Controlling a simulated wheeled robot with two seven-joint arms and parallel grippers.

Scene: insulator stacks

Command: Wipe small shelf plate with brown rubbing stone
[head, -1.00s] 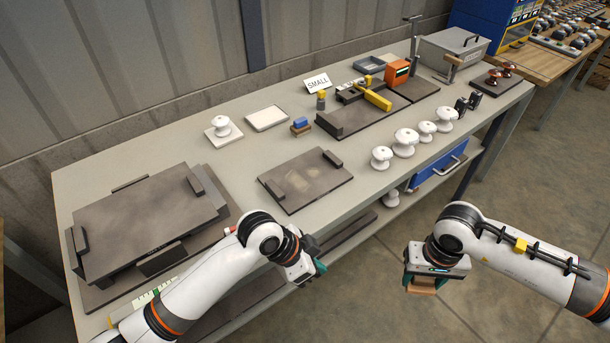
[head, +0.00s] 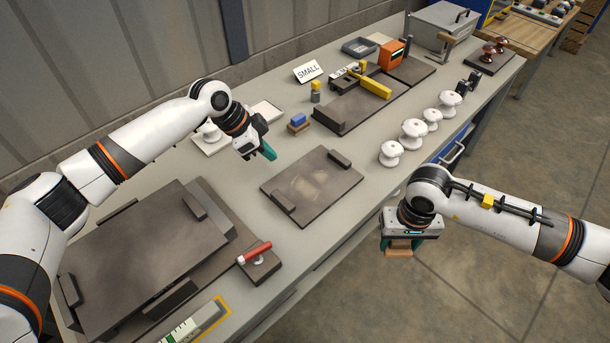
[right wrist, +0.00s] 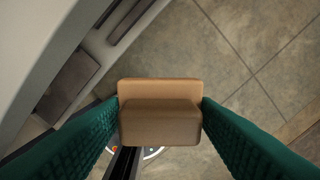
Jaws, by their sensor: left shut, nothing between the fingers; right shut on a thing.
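The small shelf plate (head: 325,205) is a dark flat plate with a raised block at each of two ends. It lies on the grey bench, with pale dusty patches on its middle. My right gripper (head: 404,243) is shut on the brown rubbing stone (head: 397,253) and holds it off the bench's front edge, right of and below the plate in the head view. In the right wrist view the stone (right wrist: 160,125) sits between the green fingers, above the floor. My left gripper (head: 268,153) is shut and empty, above the bench left of the plate.
A big dark plate (head: 150,240) and a red-handled tool (head: 255,253) lie at the left. A blue-topped block (head: 299,121) is behind the small plate. Several white insulators (head: 413,133) stand along the front edge at right. A "SMALL" sign (head: 308,71) stands behind.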

